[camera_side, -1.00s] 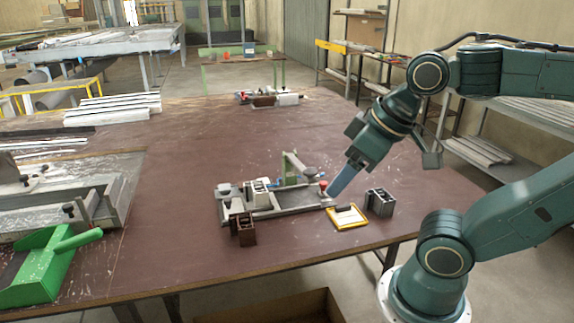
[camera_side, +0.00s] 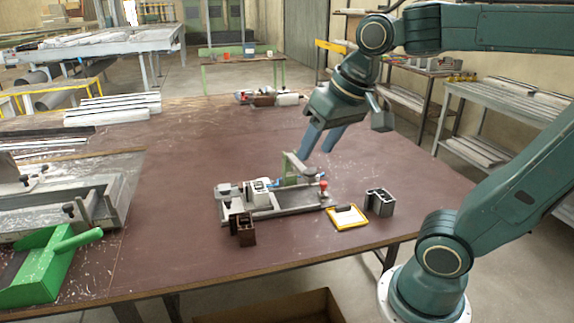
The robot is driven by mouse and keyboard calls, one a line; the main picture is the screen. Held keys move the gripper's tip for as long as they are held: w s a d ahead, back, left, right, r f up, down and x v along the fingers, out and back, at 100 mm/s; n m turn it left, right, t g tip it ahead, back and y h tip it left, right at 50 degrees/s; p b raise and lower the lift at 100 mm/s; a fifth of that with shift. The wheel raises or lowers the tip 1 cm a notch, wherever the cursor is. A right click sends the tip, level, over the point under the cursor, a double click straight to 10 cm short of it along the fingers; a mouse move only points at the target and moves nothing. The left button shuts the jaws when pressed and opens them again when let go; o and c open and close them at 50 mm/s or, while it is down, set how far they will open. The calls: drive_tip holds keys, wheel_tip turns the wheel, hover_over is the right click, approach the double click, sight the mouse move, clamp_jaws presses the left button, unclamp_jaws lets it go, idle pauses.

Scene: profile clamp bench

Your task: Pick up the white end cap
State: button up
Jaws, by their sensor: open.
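I cannot clearly pick out the white end cap. A small tray with a yellow rim (camera_side: 334,227) and a pale inside lies at the front right of the clamp fixture (camera_side: 290,208), with a small dark piece (camera_side: 345,209) at its far edge. A whitish block with dark openings (camera_side: 262,187) sits in the fixture; I cannot tell if it is a profile or a cap. My gripper (camera_side: 314,152) is above the back right of the fixture. Its blue fingers are apart, with nothing visible between them.
The fixture has a green upright (camera_side: 290,165) and a red knob (camera_side: 323,184). A grey profile piece (camera_side: 379,202) stands right of the tray, and a brown one (camera_side: 243,231) stands at the front left. A green dustpan (camera_side: 40,268) lies far left.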

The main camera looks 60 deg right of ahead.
drive_tip(key=w+d+m+g, duration=0.1)
drive_tip(key=w+d+m, duration=0.45)
drive_tip(key=w, duration=0.35)
drive_tip(key=w+d+m+g, duration=0.1)
drive_tip(key=w+d+m, duration=0.45)
drive_tip(key=w, duration=0.45)
drive_tip(key=w+d+f+m+g, duration=0.1)
drive_tip(key=w+d+f+m, duration=0.4)
drive_tip(key=d+f+m, duration=0.1)
drive_tip(key=w+d+f+m+g, duration=0.1)
drive_tip(key=w+d+f+m, duration=0.4)
drive_tip(key=d+f, duration=0.3)
drive_tip(key=shift+w+d+f+m+g, duration=0.25)
drive_tip(key=shift+w+f+m+g, duration=0.15)
drive_tip(key=shift+f, duration=0.45)
drive_tip(key=shift+f, duration=0.1)
drive_tip(key=shift+f, duration=4.2)
drive_tip(key=shift+s+f, duration=0.15)
drive_tip(key=shift+f, duration=2.45)
